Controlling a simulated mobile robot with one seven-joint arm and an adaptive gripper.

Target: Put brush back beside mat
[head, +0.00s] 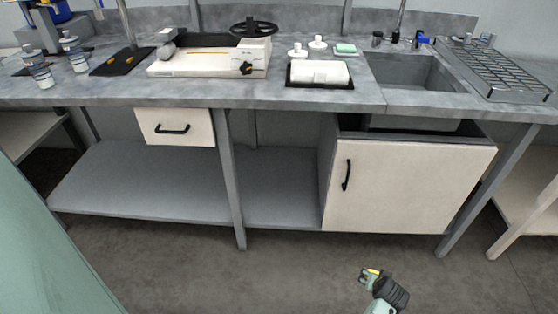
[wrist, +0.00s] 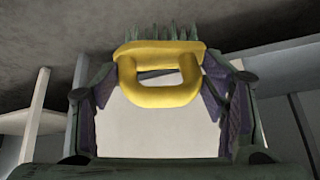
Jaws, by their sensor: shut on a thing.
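The brush (wrist: 160,93) has a yellow loop handle with dark green bristles behind it in the wrist view. My gripper (wrist: 160,85) is shut on the handle, with a finger pad on each side. In the head view my gripper (head: 375,280) is low in front of the cabinet, over the floor, with a bit of the yellow brush (head: 372,271) at its tip. Another dark mat or tray (head: 321,87) lies under a white block near the sink. I cannot tell which mat is meant.
The grey counter (head: 285,101) holds a cream machine (head: 212,58) with a black wheel, small white bottles (head: 317,43) and a green-topped bar (head: 345,49). A sink (head: 412,72) and wire rack (head: 503,72) are at right.

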